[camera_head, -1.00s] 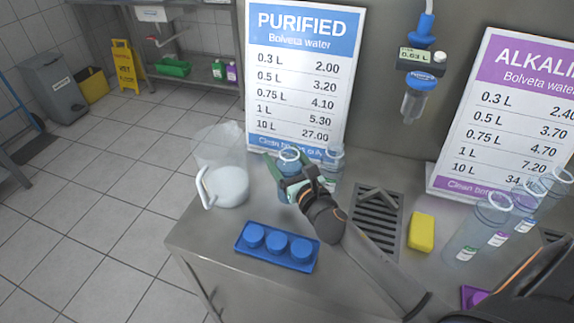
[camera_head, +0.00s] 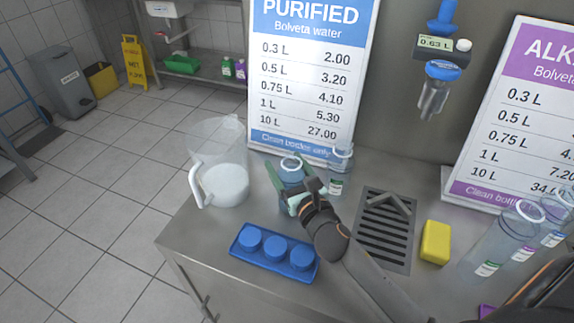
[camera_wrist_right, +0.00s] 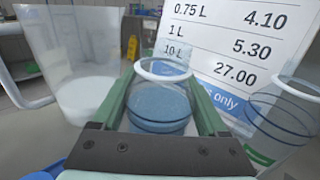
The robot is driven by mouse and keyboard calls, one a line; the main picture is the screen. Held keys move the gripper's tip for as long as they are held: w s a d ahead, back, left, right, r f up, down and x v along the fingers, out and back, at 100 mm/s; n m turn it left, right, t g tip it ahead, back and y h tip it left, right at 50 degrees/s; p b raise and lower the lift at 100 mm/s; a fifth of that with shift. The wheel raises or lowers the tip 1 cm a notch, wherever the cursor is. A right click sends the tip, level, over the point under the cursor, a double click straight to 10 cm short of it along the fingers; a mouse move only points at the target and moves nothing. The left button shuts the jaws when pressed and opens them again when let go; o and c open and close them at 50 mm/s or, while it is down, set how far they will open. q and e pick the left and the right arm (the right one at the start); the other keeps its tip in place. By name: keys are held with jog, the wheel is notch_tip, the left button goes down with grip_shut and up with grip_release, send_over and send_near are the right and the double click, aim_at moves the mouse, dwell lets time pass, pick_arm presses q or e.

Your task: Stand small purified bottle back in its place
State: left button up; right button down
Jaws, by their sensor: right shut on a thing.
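The small purified bottle (camera_head: 291,169) is clear with bluish water inside and an open round mouth. My right gripper (camera_head: 287,181) is shut on it, with one green finger on each side. In the right wrist view the bottle (camera_wrist_right: 160,103) stands upright between the fingers (camera_wrist_right: 163,105). I cannot tell whether its base touches the counter. Another clear bottle (camera_head: 338,169) with a green-marked label stands just to its right, and it also shows in the right wrist view (camera_wrist_right: 283,118). My left gripper is not in view.
A clear jug (camera_head: 222,180) with a white handle stands left of the bottle. A blue tray (camera_head: 243,262) with several blue caps lies in front. A drain grate (camera_head: 385,238) and yellow sponge (camera_head: 435,242) are to the right. The purified price board (camera_head: 312,75) stands behind.

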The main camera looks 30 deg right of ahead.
aim_at(298, 184)
jog(key=shift+c, duration=1.8)
grip_release()
jog(key=shift+f, duration=0.2)
jog(key=o, duration=0.4)
jog(key=shift+c, duration=0.2)
jog(key=shift+r, duration=0.25)
jog(key=s, duration=0.3)
jog(key=s+b, duration=0.1)
jog(key=s, duration=0.6)
jog(key=shift+s+a+f, duration=0.15)
jog(key=shift+a, duration=0.1)
jog(key=shift+s, duration=0.8)
